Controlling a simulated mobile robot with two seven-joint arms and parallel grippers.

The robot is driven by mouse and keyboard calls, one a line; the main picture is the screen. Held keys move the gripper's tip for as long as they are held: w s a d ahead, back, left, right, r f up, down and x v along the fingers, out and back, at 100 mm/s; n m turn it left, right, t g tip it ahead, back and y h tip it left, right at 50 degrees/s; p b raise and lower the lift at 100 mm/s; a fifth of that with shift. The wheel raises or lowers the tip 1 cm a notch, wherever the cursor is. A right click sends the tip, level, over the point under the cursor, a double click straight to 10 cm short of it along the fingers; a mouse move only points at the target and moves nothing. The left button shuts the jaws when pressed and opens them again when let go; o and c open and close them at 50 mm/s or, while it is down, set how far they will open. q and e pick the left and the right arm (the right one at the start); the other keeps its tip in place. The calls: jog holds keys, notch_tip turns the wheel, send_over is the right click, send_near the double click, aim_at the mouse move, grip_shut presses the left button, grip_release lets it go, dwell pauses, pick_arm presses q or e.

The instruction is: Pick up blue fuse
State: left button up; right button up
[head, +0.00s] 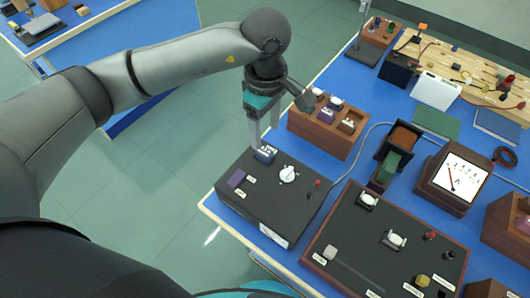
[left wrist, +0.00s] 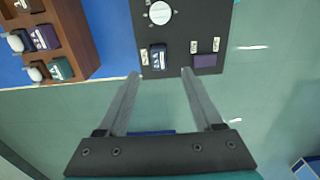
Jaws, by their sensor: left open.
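The blue fuse (head: 265,154) is a small dark-blue block with a pale label. It sits upright at the far left corner of the black box (head: 268,218). In the left wrist view the fuse (left wrist: 158,57) lies just beyond the fingertips and between their lines. My left gripper (head: 265,137) points down at the fuse with its fingers apart; it also shows open and empty in the left wrist view (left wrist: 160,73). Whether a fingertip touches the fuse cannot be told. My right gripper is not in view.
The black box also carries a purple block (head: 236,178) and a white knob (head: 288,174). A wooden block with several fuses (head: 330,145) stands close behind. A brown panel (head: 345,278) and a meter (head: 455,178) stand to the right. Open floor lies to the left.

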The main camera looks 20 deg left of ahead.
aim_at(265, 151)
pick_arm(q)
notch_tip(265, 151, down, 3)
jog(key=shift+r, duration=0.1)
jog(key=shift+w+f, duration=0.1)
jog(key=shift+f, duration=0.4)
notch_tip(265, 151, down, 5)
jog(key=shift+w+a+r, duration=0.1)
jog(key=shift+a, duration=0.05)
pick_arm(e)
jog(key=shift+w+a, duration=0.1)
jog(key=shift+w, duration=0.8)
pick_arm(q)
jog(key=shift+c, duration=0.4)
grip_shut()
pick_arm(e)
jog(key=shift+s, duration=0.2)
